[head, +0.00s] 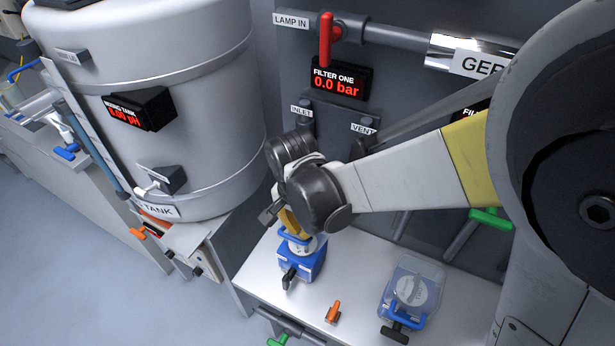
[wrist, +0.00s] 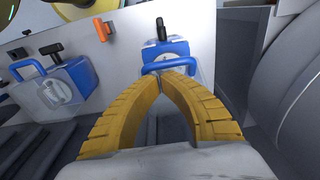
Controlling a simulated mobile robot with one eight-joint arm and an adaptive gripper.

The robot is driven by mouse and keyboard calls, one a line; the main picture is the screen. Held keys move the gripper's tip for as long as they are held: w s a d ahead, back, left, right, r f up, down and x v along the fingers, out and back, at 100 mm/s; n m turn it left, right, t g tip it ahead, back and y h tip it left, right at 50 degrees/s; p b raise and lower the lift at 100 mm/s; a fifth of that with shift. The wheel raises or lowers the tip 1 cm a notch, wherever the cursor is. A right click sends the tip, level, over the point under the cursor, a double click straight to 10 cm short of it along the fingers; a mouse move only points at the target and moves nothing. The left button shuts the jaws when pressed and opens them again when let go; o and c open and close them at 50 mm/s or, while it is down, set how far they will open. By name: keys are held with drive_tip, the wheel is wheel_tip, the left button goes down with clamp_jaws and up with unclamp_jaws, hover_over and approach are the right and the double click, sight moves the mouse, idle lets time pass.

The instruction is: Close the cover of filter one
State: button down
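The housing below the FILTER ONE display (head: 338,82) is a small blue box (head: 300,262) with a blue handle (head: 293,238), a pale round part and a black lever (head: 289,277). In the wrist view the blue box (wrist: 172,46) and its blue handle (wrist: 180,63) are ahead of my fingers. My gripper (head: 289,228) is over the box from above. Its yellow fingers (wrist: 160,78) have tips together at the handle; I cannot tell whether the handle is between them. The fingers hide part of the box, and how far its cover is open is unclear.
A similar clear and blue housing (head: 411,288) stands to the right on the white bench (head: 362,262), with an orange lever (head: 333,311) between the two. A large grey tank (head: 190,100) stands left. Inlet and vent pipes and a panel rise behind.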

sight(296, 242)
idle(0.3)
drive_tip(key=shift+s+a+f+t+h+b, duration=0.25)
drive_tip(key=shift+s+f+t+b, duration=0.2)
drive_tip(key=shift+s+f+b, duration=0.15)
drive_tip(key=shift+s+a+f+t+h+b, duration=0.15)
drive_tip(key=shift+s+a+f+t+b, duration=0.1)
drive_tip(key=shift+s+f+t+b, duration=0.3)
drive_tip(key=shift+t, duration=0.4)
drive_tip(key=shift+s+a+f+b, duration=0.2)
drive_tip(key=shift+s+f+b, duration=0.25)
drive_tip(key=shift+f+b, duration=0.3)
drive_tip(key=shift+s+a+f+b, duration=0.15)
drive_tip(key=shift+s+f+b, duration=0.3)
drive_tip(key=shift+f+b, duration=0.3)
drive_tip(key=shift+s+a+f+b, duration=0.2)
drive_tip(key=shift+s+f+b, duration=0.25)
drive_tip(key=shift+f+b, duration=0.25)
